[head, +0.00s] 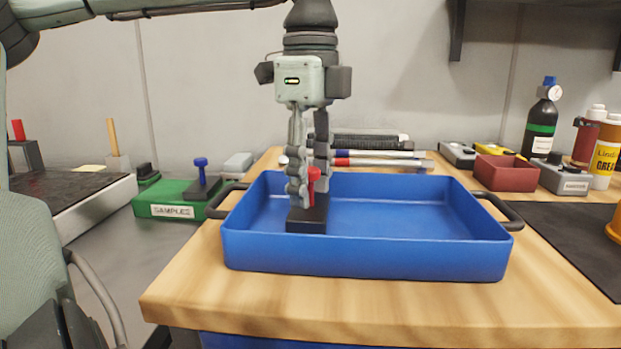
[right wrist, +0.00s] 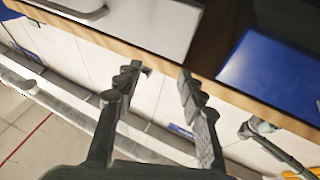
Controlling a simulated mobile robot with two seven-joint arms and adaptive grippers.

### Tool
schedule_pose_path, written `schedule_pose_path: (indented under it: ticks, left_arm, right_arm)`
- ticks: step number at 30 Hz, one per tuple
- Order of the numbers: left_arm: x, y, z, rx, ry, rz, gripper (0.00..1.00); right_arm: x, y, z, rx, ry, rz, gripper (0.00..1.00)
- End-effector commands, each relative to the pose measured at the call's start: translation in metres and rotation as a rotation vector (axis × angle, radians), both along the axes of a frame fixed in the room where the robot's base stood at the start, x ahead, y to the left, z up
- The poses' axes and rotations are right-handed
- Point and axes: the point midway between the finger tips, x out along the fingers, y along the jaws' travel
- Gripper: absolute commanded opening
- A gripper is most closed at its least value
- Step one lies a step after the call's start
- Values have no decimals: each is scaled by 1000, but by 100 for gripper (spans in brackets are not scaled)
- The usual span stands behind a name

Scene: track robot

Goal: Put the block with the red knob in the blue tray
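The block with the red knob (head: 307,217) has a black base and an upright red knob. It is inside the blue tray's outline, toward the left near the front wall. I cannot tell whether its base touches the floor of the blue tray (head: 365,258). My left gripper (head: 310,188) points straight down, with its fingers closed around the red knob. My right gripper (right wrist: 165,73) is open and empty in the right wrist view, in front of the wooden table's edge.
The tray stands on a wooden table (head: 400,318); the rest of its floor is clear. Behind it lie rod-like tools (head: 380,158). At left is a green samples tray (head: 170,195) with a blue-knobbed block (head: 203,183). At right are a dark red bin (head: 506,172) and bottles (head: 541,125).

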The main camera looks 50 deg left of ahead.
Motion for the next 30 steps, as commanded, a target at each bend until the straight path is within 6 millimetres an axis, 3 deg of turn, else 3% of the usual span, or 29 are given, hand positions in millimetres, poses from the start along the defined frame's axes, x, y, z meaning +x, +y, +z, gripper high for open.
schedule_pose_path:
  ticks: [10,24,30]
  left_arm:
    - [0,0,5,-1,0,0,43]
    - [0,0,100,2,-2,2,43]
    - [0,0,120,0,-1,1,43]
  right_arm:
    - [2,1,-4,-14,38,1,40]
    - [22,-26,-86,-199,403,-65,40]
    - [21,-37,-108,-240,497,-84,40]
